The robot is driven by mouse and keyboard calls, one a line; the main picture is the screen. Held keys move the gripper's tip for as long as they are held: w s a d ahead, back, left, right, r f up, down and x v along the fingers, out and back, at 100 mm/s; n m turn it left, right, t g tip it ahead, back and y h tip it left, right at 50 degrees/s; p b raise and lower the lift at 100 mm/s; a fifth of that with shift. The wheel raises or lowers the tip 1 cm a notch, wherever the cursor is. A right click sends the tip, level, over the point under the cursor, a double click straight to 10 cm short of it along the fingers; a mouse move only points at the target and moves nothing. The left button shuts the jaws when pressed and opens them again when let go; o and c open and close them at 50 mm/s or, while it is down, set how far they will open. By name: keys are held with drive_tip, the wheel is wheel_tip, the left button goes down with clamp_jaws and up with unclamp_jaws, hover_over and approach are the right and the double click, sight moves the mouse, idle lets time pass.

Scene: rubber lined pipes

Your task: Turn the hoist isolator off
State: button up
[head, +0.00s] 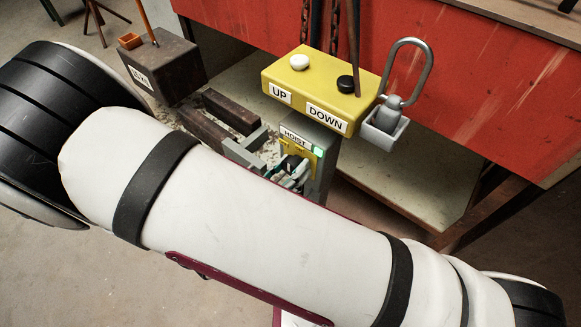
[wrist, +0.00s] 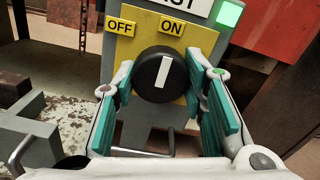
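The hoist isolator is a grey box with a yellow plate (wrist: 190,50) marked OFF at left and ON at right. Its round black knob (wrist: 150,80) has a white line that points up and slightly right, towards ON. A green lamp (wrist: 230,14) is lit at the plate's upper right. My gripper (wrist: 162,76) is open, with one teal-padded finger on each side of the knob; I cannot tell whether either touches it. In the head view the isolator (head: 318,152) stands below the yellow pendant, and my arm hides its lower part.
A yellow UP/DOWN pendant box (head: 325,88) with white and black buttons sits just above the isolator. A grey shackle (head: 408,70) is at its right. A dark labelled block (head: 162,68) and brown bars (head: 215,122) lie left. A red panel (head: 450,75) stands behind.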

drive_tip(key=shift+c, duration=0.9)
drive_tip(key=shift+n+p, duration=0.3)
drive_tip(key=shift+p, duration=0.05)
drive_tip(key=n+p, duration=0.2)
drive_tip(key=shift+r+n+p, duration=0.15)
drive_tip(key=shift+n+p, duration=0.15)
drive_tip(key=shift+p, duration=0.1)
drive_tip(key=n+p, duration=0.3)
drive_tip(key=n, duration=0.2)
drive_tip(key=shift+s+d, duration=0.1)
drive_tip(key=n+p, duration=0.2)
drive_tip(key=n, duration=0.2)
drive_tip(key=shift+n, duration=0.4)
drive_tip(key=shift+n+p, duration=0.5)
drive_tip(key=shift+n, duration=2)
drive_tip(key=o, duration=1.2)
drive_tip(key=shift+c, duration=0.2)
